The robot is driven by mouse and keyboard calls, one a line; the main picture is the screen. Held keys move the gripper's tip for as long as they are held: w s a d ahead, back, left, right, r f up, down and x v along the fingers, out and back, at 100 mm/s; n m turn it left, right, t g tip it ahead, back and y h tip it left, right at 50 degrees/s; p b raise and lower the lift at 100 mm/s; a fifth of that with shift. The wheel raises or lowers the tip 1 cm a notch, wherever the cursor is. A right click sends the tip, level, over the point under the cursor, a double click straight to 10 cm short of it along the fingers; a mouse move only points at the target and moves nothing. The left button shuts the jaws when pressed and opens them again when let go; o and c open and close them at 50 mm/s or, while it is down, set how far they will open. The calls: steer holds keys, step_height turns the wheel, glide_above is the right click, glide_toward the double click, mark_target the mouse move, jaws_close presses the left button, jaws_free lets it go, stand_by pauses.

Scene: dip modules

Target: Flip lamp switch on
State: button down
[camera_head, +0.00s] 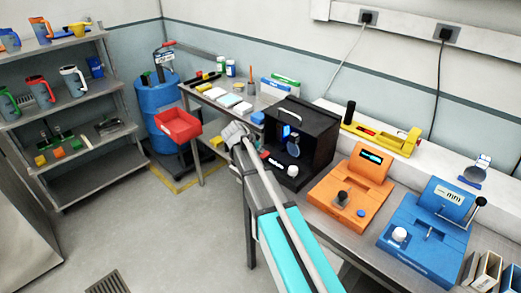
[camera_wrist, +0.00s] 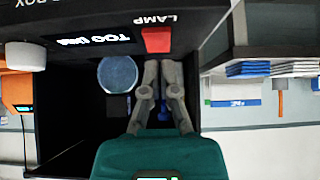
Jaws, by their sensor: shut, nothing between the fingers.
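The lamp switch (camera_wrist: 156,40) is a red rocker on the black front panel in the wrist view, beside an upside-down LAMP label (camera_wrist: 155,19). It belongs to the black box (camera_head: 316,122) on the bench. My gripper (camera_wrist: 161,66) is shut and empty, its two fingertips close together just below the switch in the wrist picture. I cannot tell whether they touch it. In the head view my gripper (camera_head: 237,133) is at the left front of the box. Which way the rocker is tipped is unclear.
A red bin (camera_head: 177,126) is to the left.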

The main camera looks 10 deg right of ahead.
steer(key=shift+s+a+r+p, duration=0.1)
steer(key=shift+a+r+p, duration=0.05)
steer(key=shift+r+p, duration=1.8)
steer(key=a+f+p+v, duration=0.1)
steer(key=p+v, duration=0.4)
steer(key=v, duration=0.4)
steer(key=shift+s+a, duration=0.3)
steer(key=shift+s, duration=0.2)
steer(key=s+d+f+n+g+y, duration=0.1)
steer(key=s+n+y, duration=0.1)
steer(key=s, duration=0.6)
steer(key=s+d+f+n+g+y, duration=0.1)
steer(key=s+f+n+g+y, duration=0.1)
steer(key=s+n, duration=0.3)
steer(key=s+d+f+n+g+y, duration=0.1)
steer(key=s+n+y, duration=0.2)
steer(key=s, duration=0.8)
steer(key=shift+d+f+n+g, duration=0.3)
steer(key=shift+d+n, duration=0.1)
steer(key=shift+n, duration=0.3)
steer(key=shift+w+d, duration=0.1)
steer(key=shift+d, duration=0.05)
